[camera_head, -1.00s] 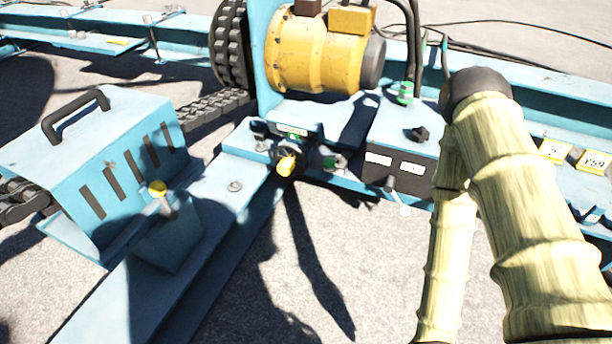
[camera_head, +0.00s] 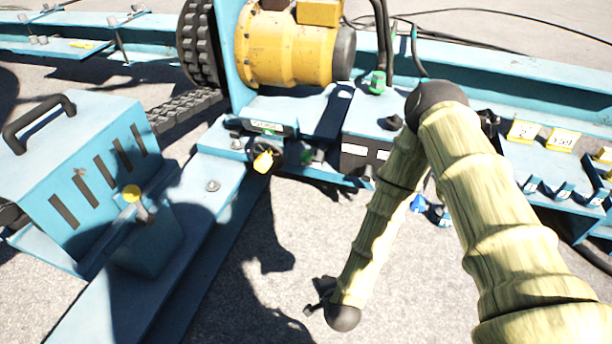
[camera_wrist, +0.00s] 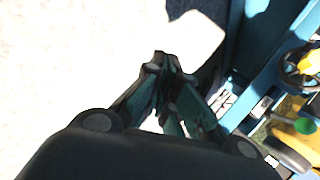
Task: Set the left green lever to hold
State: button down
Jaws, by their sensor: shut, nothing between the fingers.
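In the head view, a green fitting (camera_head: 377,82) stands beside the black hoses, and a small green part (camera_head: 306,156) sits right of the yellow-handled wheel (camera_head: 264,160). I cannot tell which green part is the left lever, and no hold mark is readable. My gripper (camera_head: 314,302) hangs low over the pavement, in front of the machine and apart from it. In the wrist view my gripper (camera_wrist: 165,65) is shut and empty, its fingertips together. A green knob (camera_wrist: 305,125) shows at the right edge there, clear of the fingers.
A blue slotted box with a black handle (camera_head: 75,165) and a yellow-knobbed lever (camera_head: 132,194) stand at left. A yellow motor (camera_head: 285,50) is at the back. Yellow labels (camera_head: 562,138) lie on the right ledge. Open pavement (camera_head: 250,290) lies around my gripper.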

aim_at(310, 154)
jog(key=w+a+r+m+t+h, duration=0.3)
jog(key=w+r+m, duration=0.4)
jog(key=m, duration=0.4)
jog(key=w+a+r+m+t+h, duration=0.3)
jog(key=w+r+m, duration=0.4)
jog(key=w+m, duration=0.3)
jog(key=shift+w+a+r+m+t, duration=0.2)
jog(key=shift+a+m+t, duration=0.35)
jog(key=shift+t, duration=0.35)
jog(key=shift+d+b, duration=0.15)
jog(key=shift+b, duration=0.15)
jog(key=w+d+r+b, duration=0.2)
jog(key=w+b, duration=0.4)
jog(key=w, duration=0.5)
jog(key=shift+r, duration=0.35)
jog(key=shift+d, duration=0.1)
jog(key=shift+r+p, duration=0.25)
jog(key=shift+p, duration=0.05)
